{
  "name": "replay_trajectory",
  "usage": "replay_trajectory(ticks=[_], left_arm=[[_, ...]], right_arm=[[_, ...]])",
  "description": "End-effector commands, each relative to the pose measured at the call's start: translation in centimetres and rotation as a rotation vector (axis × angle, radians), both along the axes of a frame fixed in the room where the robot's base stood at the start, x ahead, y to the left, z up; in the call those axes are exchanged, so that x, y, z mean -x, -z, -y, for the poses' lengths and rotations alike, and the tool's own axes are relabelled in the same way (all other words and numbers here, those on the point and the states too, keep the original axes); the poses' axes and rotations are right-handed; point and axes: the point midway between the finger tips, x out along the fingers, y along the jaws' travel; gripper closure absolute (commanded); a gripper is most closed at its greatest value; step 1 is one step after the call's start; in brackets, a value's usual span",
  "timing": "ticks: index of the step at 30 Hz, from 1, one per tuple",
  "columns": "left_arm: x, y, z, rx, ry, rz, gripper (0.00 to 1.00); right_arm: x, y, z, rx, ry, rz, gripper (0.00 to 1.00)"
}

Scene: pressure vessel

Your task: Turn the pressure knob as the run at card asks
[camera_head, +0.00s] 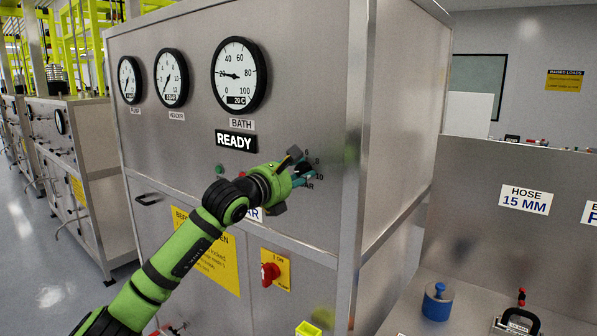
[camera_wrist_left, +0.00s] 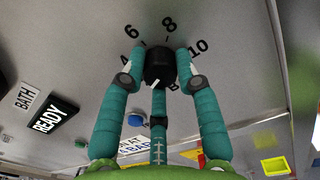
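The black pressure knob (camera_wrist_left: 158,64) is on the steel panel, between the teal fingers of my left gripper (camera_wrist_left: 160,66). Side fingers flank it and appear to touch it; a third finger is below. Scale marks 4, 6, 8 and 10 ring it. A short white mark shows at its lower left; its exact reading is unclear. In the head view my left gripper (camera_head: 302,172) covers most of the knob. The run at card (camera_wrist_left: 132,150) is partly hidden by the fingers, its number covered; in the head view only "AR" of the card (camera_head: 255,214) shows. My right gripper is not in view.
Dial gauges, including the bath gauge (camera_head: 239,75), and a READY display (camera_head: 236,141) are on the panel. A red knob (camera_head: 270,273) is on the lower panel. A bench with a blue container (camera_head: 437,302) stands at right. Open floor is at left.

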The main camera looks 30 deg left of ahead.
Motion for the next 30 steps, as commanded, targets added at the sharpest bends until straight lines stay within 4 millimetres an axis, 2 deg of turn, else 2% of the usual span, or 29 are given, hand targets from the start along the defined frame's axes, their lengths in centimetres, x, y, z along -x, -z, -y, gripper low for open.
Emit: replay_trajectory(ticks=[8, 14, 30], left_arm=[[0.0, -0.1, 0.1, -0.011, 0.001, 0.006, 1.0], [0.1, 0.0, 0.1, -0.078, 0.002, 0.015, 1.0], [0.1, 0.0, 0.1, -0.533, -0.001, 0.054, 1.0]], right_arm=[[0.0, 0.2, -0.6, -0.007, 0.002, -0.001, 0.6], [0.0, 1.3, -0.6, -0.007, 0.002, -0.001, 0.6], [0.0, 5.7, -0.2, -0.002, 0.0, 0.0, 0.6]])
